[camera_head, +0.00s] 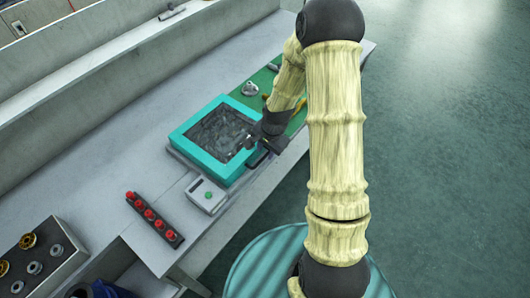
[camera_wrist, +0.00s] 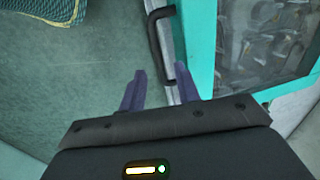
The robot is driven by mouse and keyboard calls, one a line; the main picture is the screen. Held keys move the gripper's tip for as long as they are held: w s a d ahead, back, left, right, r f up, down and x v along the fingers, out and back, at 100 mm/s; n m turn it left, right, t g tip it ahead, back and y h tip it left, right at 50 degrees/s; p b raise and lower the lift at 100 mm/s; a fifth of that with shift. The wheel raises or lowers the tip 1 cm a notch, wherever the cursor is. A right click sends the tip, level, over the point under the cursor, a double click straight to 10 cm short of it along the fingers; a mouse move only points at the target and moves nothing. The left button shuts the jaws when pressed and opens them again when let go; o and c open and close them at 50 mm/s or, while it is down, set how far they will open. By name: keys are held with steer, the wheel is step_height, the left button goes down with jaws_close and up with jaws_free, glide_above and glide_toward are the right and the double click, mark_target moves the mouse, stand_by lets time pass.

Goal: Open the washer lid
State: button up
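The washer lid is a teal frame (camera_head: 183,138) around a dark see-through window, lying flat and looking closed on the washer in the head view. In the wrist view its teal edge (camera_wrist: 203,45) and window fill the right side. A black bar handle (camera_wrist: 153,38) runs along the lid's near edge, left of the teal. My gripper (camera_wrist: 160,84) is open, with two purple fingers apart and nothing clearly held. The handle's lower end lies close to the right fingertip; I cannot tell whether they touch. In the head view my gripper (camera_head: 265,148) is at the lid's right edge and partly hides the handle.
A grey box with a green button (camera_head: 208,195) sits in front of the washer. A dark strip with several red knobs (camera_head: 153,218) lies further left on the bench. A tray of metal parts (camera_head: 37,262) is at lower left. A green mat (camera_head: 264,79) lies behind the washer.

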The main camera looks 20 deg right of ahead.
steer(key=shift+w+a+f, duration=0.1)
steer(key=shift+f, duration=0.55)
steer(key=shift+w+a+f, duration=0.1)
steer(key=shift+f, duration=0.55)
jaws_close()
steer(key=shift+w+d+r, duration=0.1)
